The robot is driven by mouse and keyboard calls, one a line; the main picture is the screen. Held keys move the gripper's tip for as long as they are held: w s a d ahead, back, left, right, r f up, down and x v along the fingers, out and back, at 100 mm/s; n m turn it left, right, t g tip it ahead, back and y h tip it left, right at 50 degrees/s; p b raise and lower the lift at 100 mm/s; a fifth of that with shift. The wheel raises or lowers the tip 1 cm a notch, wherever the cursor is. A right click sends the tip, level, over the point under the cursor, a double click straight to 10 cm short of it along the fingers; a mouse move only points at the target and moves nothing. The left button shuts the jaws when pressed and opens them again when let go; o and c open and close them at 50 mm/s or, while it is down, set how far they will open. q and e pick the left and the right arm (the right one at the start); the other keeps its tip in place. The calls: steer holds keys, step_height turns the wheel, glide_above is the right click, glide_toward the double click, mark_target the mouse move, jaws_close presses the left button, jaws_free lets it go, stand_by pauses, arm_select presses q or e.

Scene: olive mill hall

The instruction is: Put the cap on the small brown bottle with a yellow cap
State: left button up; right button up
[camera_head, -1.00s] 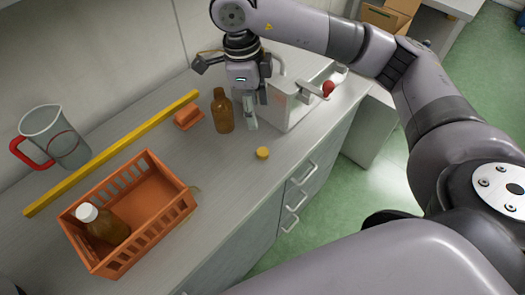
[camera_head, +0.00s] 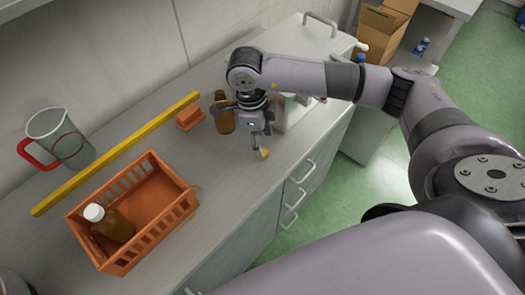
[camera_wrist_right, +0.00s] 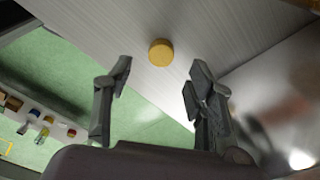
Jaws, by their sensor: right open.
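The brown bottle (camera_head: 223,115) stands upright and uncapped-looking on the counter, its top partly hidden by my right arm. The yellow cap (camera_head: 264,153) lies on the counter near its front edge, right below my right gripper. My right gripper (camera_head: 258,152) is open, pointing down just above the cap. In the right wrist view the cap (camera_wrist_right: 160,52) appears between and beyond the two open fingertips (camera_wrist_right: 157,75), not touched by them. My left gripper is not in view.
An orange basket (camera_head: 141,247) holds a brown bottle with a white cap (camera_head: 112,224). An orange block (camera_head: 189,118), a yellow bar (camera_head: 115,153) and a jug with a red handle (camera_head: 60,140) are at the back. A metal box (camera_head: 297,112) stands behind my gripper.

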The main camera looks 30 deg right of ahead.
step_height(320, 180, down, 4)
steer(key=shift+s+d+r+p, duration=0.1)
steer(key=shift+d+r+p, duration=0.05)
steer(key=shift+p, duration=0.7)
steer(key=shift+f, duration=0.5)
steer(key=shift+c, duration=0.3)
steer(key=c, duration=0.8)
steer(key=shift+o, duration=0.2)
steer(key=shift+r, duration=0.1)
step_height(320, 180, up, 20)
steer(key=b, duration=0.3)
